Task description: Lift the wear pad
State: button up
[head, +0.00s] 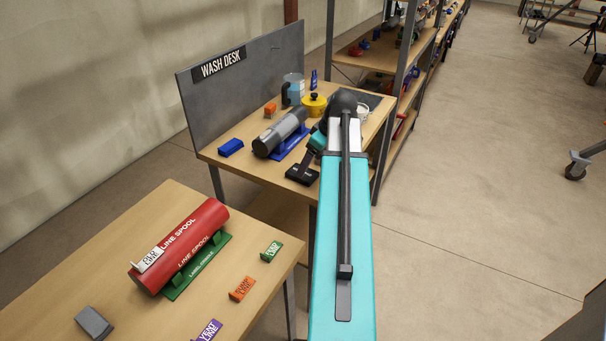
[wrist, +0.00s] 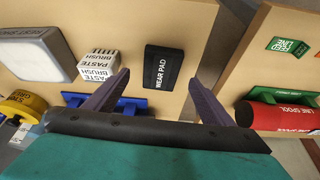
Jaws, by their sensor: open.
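The wear pad (wrist: 162,67) is a flat black block with white lettering, lying on the wooden desk top close to its edge. It also shows in the head view (head: 302,175), at the near edge of the wash desk. My gripper (wrist: 157,76) is open, and its two dark fingers are spread with the pad ahead of the gap between them. Nothing is between the fingers. In the head view my gripper (head: 310,157) is just above and beside the pad; I cannot tell the exact height.
A white paste brush block (wrist: 97,66) stands beside the pad. A blue cradle (head: 290,141) with a grey cylinder (head: 279,132), a blue block (head: 231,147) and a yellow pot (head: 314,105) share the desk. A red line spool (head: 181,246) lies on the nearer table.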

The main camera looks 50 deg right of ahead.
aim_at(307, 174)
jog(key=shift+f, duration=0.1)
dwell(0.3)
jog(key=shift+a+p+x, duration=0.2)
jog(key=shift+p+x, duration=0.6)
jog(key=shift+x, duration=1.75)
jog(key=shift+w, duration=0.15)
jog(key=shift+c, duration=0.6)
jog(key=c, duration=1.1)
